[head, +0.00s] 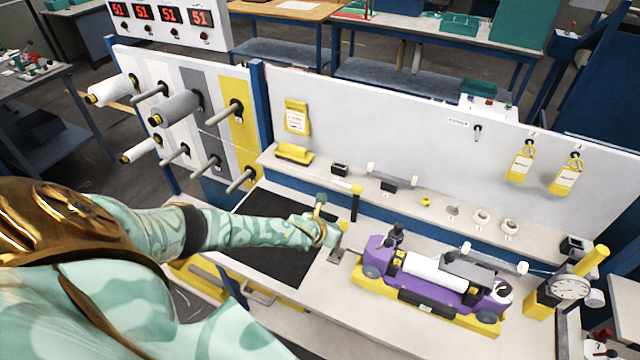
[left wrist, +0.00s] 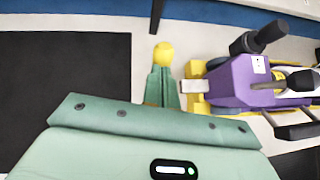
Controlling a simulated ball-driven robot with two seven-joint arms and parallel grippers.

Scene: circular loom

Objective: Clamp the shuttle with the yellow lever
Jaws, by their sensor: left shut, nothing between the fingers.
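The purple shuttle (head: 468,296) lies on a yellow cradle (head: 488,327) on the bench; its left end also shows in the left wrist view (left wrist: 233,83). My left gripper (head: 341,226) is shut and empty, above the bench just left of the shuttle. Its fingers show in the left wrist view (left wrist: 162,78). A round yellow knob (left wrist: 163,53) shows at the fingertips there; I cannot tell whether it is the lever's or touches them. My right gripper is out of view.
A black mat (head: 265,238) lies left of the shuttle. A shelf (head: 405,203) with small parts runs along the back panel. A dial gauge (head: 568,287) stands at the right.

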